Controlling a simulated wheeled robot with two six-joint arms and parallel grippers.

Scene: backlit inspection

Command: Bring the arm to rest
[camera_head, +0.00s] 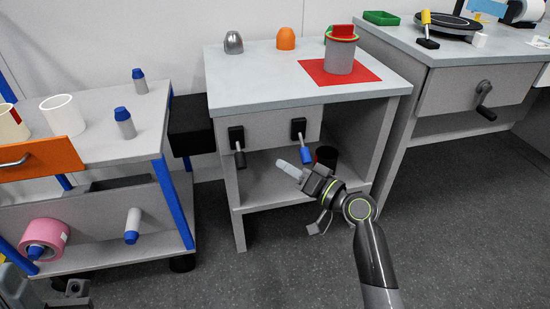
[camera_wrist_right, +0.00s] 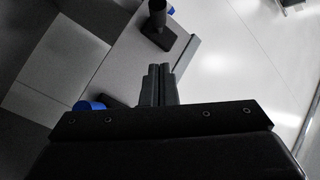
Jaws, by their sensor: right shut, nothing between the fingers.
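My right arm (camera_head: 374,260) reaches up from the bottom of the head view. My right gripper (camera_head: 284,166) is in front of the middle cabinet's open bay, below its drawer, and holds nothing. In the right wrist view its two dark fingers (camera_wrist_right: 159,80) are together. A dark part of my left gripper (camera_head: 72,290) shows at the bottom left of the head view; its fingers are not clear enough to read.
The middle cabinet (camera_head: 222,90) has a black-handled lever (camera_head: 238,148) and a blue-handled lever (camera_head: 304,145) close to my right gripper. A dark cup (camera_head: 326,156) stands in its bay. A cart (camera_head: 95,140) stands left, a workbench (camera_head: 450,60) right. Floor (camera_head: 440,240) is clear at right.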

